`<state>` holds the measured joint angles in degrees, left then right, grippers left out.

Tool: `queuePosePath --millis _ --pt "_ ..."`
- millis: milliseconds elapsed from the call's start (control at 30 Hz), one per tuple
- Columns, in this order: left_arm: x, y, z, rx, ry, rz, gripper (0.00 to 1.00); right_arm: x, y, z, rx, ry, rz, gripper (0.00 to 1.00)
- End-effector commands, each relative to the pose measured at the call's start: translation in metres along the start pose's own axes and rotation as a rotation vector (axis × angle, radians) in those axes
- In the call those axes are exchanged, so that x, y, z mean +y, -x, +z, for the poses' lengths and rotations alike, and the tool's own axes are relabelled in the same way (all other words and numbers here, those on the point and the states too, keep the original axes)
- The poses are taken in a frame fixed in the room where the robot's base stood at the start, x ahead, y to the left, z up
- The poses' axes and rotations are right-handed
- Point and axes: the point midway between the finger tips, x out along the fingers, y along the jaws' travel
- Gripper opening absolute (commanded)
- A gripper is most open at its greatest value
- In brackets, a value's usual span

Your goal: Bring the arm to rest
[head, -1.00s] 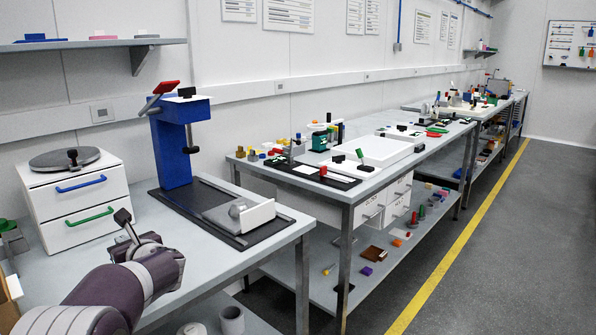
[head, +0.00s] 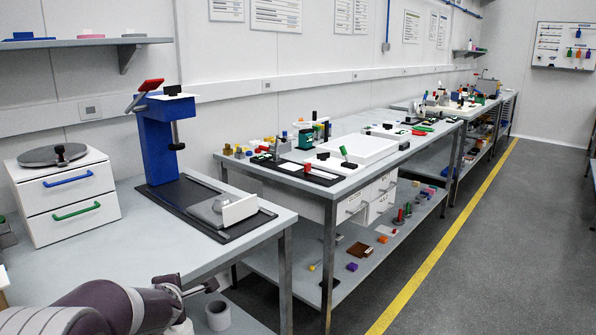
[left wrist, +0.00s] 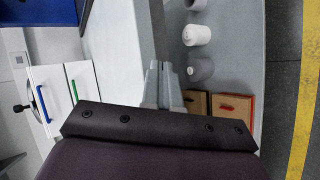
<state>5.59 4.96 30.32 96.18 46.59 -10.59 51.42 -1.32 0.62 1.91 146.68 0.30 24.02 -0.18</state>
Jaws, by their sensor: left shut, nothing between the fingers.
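My left arm (head: 110,305) comes in at the bottom left of the head view, low by the front edge of the near bench. My left gripper (head: 208,286) points right, beyond the bench edge, and is small and partly hidden by the wrist in that view. In the left wrist view the left gripper's fingers (left wrist: 160,72) are together with nothing between them. They appear beside the bench edge, above the lower shelf. My right gripper is in neither view.
The near bench (head: 140,225) bears a white drawer unit (head: 70,205) and a blue press (head: 158,150). A grey cylinder (head: 218,316) stands on the lower shelf near the gripper. Open floor (head: 500,260) lies right of the yellow line.

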Motion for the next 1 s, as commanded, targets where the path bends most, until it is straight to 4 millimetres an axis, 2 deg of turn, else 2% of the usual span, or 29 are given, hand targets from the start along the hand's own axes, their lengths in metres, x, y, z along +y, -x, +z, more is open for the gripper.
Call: queuePosePath --millis 100,200,300,400,500,533,567,600,667,900,1000 --pt "-0.067 0.027 0.022 -0.163 -0.509 -0.189 0.0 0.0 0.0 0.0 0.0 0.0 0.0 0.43" --pt "-0.131 0.065 0.028 -0.352 -0.949 -0.34 0.0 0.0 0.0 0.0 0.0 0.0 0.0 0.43" --pt "-0.184 0.106 0.022 -0.539 -1.294 -0.455 0.0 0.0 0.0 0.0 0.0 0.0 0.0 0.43" --pt "-0.225 0.147 0.009 -0.705 -1.549 -0.546 0.0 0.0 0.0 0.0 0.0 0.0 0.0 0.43" --pt "-0.256 0.188 -0.007 -0.82 -1.719 -0.62 0.0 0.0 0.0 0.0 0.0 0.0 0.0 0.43" --pt "-0.255 0.196 -0.005 -0.819 -1.752 -0.598 0.0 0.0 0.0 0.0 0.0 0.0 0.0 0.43" --pt "-0.23 0.207 0.0 -0.813 -1.756 -0.582 0.0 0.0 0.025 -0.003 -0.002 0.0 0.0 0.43" --pt "-0.212 0.219 -0.001 -0.813 -1.75 -0.588 0.0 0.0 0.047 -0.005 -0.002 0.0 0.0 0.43" --pt "-0.193 0.231 0.0 -0.813 -1.747 -0.59 0.0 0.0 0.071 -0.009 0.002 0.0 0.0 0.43" --pt "-0.108 0.288 0.004 -0.811 -1.743 -0.59 0.0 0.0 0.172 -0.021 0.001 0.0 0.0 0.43" --pt "-0.08 0.307 0.005 -0.811 -1.742 -0.59 0.0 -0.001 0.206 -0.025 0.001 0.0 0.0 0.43"
